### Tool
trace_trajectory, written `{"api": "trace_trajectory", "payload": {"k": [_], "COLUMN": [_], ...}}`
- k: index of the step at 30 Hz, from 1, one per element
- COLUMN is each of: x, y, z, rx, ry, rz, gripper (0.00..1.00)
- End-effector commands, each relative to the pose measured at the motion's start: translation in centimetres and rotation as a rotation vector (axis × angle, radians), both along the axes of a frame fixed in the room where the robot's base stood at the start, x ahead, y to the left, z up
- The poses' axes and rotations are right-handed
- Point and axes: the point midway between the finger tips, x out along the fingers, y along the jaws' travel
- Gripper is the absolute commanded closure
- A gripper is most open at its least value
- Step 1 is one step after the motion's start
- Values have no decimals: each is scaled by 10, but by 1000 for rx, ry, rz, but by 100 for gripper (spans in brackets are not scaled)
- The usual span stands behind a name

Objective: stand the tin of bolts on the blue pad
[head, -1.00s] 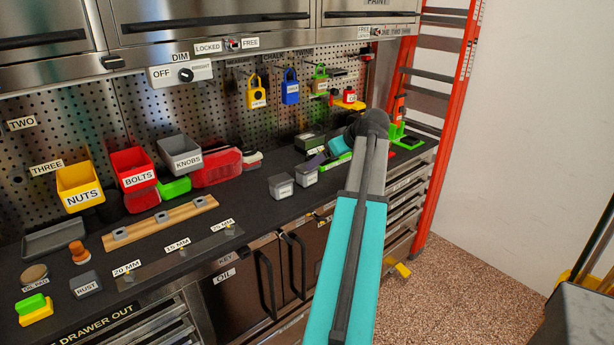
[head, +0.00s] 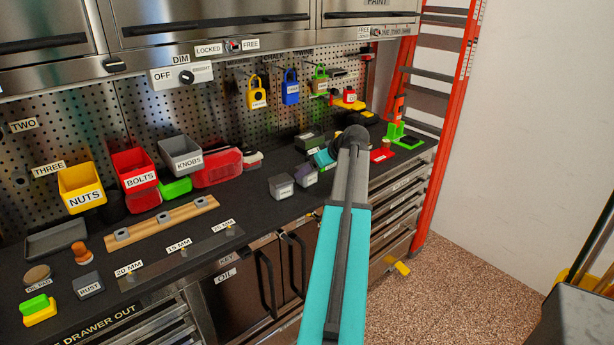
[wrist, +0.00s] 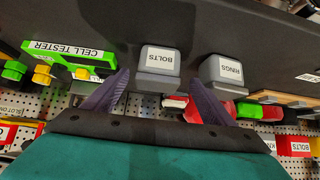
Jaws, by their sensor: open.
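The grey tin labelled BOLTS (wrist: 160,58) stands on the dark bench top in the wrist view, ahead of my gripper and roughly between its fingertips. In the head view the tin (head: 306,177) is the right one of two small grey tins. My gripper (wrist: 160,82) has its two purple fingers spread wide, with nothing held. In the head view my arm mostly hides it. I cannot make out a blue pad in either view.
A similar grey tin labelled RINGS (wrist: 225,72) stands close beside the bolts tin. A green cell tester (wrist: 65,58) is on the other side. Red and grey bins (head: 180,155) line the back. A red pad (head: 381,155) lies right of my arm.

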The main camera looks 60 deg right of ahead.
Motion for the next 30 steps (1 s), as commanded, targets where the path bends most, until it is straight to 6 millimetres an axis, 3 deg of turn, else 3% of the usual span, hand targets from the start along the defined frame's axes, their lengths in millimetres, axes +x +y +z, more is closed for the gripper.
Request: {"api": "trace_trajectory", "payload": {"k": [8, 21, 30], "x": [3, 28, 33], "y": [-1, -12, -13], "z": [-3, -32, -38], "rx": [2, 2, 0], "ry": [0, 1, 0], "rz": [1, 1, 0], "gripper": [22, 22, 22]}}
